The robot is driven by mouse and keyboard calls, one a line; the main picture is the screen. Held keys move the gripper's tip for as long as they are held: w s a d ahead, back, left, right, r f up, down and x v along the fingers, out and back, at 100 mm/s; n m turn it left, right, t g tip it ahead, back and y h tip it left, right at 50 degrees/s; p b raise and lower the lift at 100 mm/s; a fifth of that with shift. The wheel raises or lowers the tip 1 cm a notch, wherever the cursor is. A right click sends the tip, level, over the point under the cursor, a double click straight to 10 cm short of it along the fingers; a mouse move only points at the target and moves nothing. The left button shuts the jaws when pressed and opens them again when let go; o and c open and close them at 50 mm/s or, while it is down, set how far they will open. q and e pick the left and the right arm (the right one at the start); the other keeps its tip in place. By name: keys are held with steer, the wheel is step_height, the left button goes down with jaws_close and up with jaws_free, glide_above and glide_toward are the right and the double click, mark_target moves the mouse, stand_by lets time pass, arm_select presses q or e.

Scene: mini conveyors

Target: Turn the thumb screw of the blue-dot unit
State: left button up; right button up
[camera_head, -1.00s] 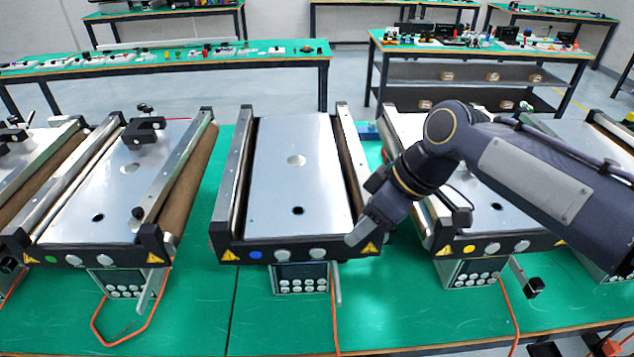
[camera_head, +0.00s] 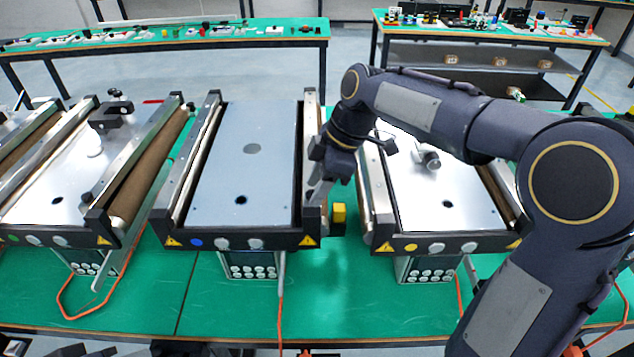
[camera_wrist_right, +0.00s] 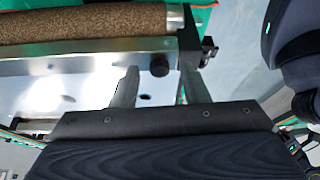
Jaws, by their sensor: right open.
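The blue-dot unit (camera_head: 196,242) is the middle mini conveyor in the head view, with a grey top plate and dark end bar. My right gripper (camera_head: 318,194) points down at its right side rail, near the front right corner. In the right wrist view, the open fingers (camera_wrist_right: 160,75) stand apart on either side of a round black thumb screw (camera_wrist_right: 159,65) on the metal rail. The screw shows between the fingertips, with gaps on both sides; I cannot tell whether it is within their depth. My left gripper is not in view.
A yellow block (camera_head: 339,213) sits just right of the unit's front corner. A yellow-dot unit (camera_head: 411,247) stands to the right, a green-dot unit (camera_head: 14,239) to the left. A control box (camera_head: 250,265) hangs below the front bar.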

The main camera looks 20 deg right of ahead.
steer(key=shift+a+f, duration=0.1)
steer(key=shift+f, duration=0.05)
jaws_close()
steer(key=shift+m, duration=0.4)
